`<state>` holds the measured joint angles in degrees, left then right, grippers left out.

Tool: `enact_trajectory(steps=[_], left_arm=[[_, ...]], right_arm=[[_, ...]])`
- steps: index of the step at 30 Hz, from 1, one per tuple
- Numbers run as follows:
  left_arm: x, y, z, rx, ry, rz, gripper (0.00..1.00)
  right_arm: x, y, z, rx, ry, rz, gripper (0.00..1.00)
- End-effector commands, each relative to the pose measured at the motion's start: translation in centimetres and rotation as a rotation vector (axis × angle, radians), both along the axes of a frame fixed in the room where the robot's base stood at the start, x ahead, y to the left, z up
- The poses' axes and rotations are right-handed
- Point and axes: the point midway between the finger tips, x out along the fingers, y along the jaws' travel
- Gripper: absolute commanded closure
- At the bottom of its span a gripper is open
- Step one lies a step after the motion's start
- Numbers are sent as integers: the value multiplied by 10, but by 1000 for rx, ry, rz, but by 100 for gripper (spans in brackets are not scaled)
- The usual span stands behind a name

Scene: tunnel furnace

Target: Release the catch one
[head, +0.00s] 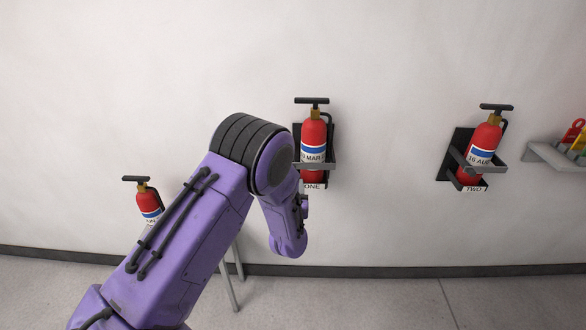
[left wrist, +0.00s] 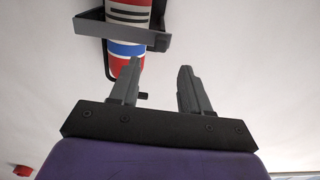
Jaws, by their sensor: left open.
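A red fire extinguisher (head: 313,133) with a white and blue label hangs on the wall in a black bracket with a grey band (head: 321,166). A plate marked ONE (head: 313,186) is below it, partly hidden by my left arm. In the left wrist view the extinguisher (left wrist: 127,48) and grey band (left wrist: 145,39) are at the top, beyond the fingers. My left gripper (left wrist: 161,66) is open, with nothing between its fingers. A small dark piece (left wrist: 143,96) shows between them; I cannot tell if it is the catch. The head view hides the fingers behind my arm. My right gripper is not in view.
A second extinguisher (head: 485,138) hangs tilted in a bracket marked TWO (head: 474,189). A third extinguisher (head: 148,201) is at the lower left, partly behind my arm. A grey shelf (head: 548,153) with colored items is at the right edge. The wall between the brackets is clear.

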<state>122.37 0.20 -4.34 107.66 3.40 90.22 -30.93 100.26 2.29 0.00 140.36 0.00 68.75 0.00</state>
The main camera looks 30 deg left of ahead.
Motion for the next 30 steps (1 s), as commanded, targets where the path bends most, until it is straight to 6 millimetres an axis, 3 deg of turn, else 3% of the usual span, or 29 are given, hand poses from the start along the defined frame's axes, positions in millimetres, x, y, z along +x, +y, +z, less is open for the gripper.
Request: enact_trajectory(steps=[9,20,25,30], left_arm=[[55,34,0,-4,1,0,53],[64,40,-1,-3,4,-1,53],[64,40,-2,-3,4,-1,100],[64,40,-1,-3,4,0,100]], right_arm=[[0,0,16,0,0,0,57],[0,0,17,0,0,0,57],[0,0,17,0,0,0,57],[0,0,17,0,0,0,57]])
